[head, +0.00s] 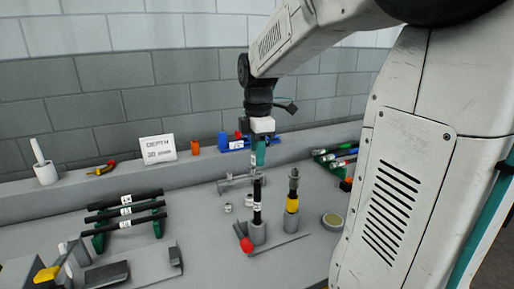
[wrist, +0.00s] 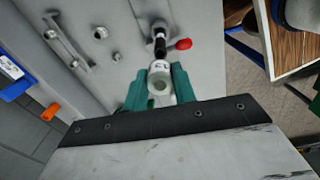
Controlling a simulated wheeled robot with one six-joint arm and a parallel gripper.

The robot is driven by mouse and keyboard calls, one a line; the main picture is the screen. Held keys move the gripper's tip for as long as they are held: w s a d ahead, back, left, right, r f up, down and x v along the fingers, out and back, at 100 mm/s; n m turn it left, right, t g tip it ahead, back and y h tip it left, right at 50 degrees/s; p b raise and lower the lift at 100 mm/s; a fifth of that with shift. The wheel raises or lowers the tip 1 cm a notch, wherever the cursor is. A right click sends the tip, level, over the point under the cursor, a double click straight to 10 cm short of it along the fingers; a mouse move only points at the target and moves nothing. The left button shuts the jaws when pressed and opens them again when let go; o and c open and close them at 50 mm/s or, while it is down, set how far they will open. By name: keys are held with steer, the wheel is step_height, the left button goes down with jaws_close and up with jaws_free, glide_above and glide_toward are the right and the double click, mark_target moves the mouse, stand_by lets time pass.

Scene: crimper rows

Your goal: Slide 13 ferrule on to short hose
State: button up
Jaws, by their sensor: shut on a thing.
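My gripper (head: 259,160) has teal fingers pointing down over the work surface. In the wrist view my gripper (wrist: 160,88) is shut on a pale ring-like ferrule (wrist: 159,86) with its open end facing the camera. A short black hose (head: 257,192) with a white label stands upright in a grey holder, just below the fingers. The hose (wrist: 160,47) lies in line beyond the ferrule in the wrist view. A white tag with dark marks shows between them. I cannot tell whether the ferrule is around the hose top or above it.
A red knob (head: 246,245) sits beside the hose's holder. Loose metal rings (head: 228,208) lie to the left. Black hoses (head: 125,211) rest on a green rack further left.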

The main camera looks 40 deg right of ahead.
glide_above(258, 192)
steer(key=shift+w+d+f, duration=0.1)
steer(key=shift+w+f, duration=0.05)
steer(key=shift+f, duration=0.55)
steer(key=shift+w+d+f, duration=0.1)
steer(key=shift+d+f, duration=0.05)
steer(key=shift+f, duration=0.5)
steer(key=shift+w+d+f, duration=0.1)
steer(key=shift+w+f, duration=0.05)
steer(key=shift+f, duration=0.55)
steer(key=shift+f, duration=2.15)
steer(key=o, duration=1.1)
steer(key=shift+c, duration=0.2)
steer(key=shift+r, duration=0.1)
step_height(258, 192, up, 8)
steer(key=shift+f, duration=0.2)
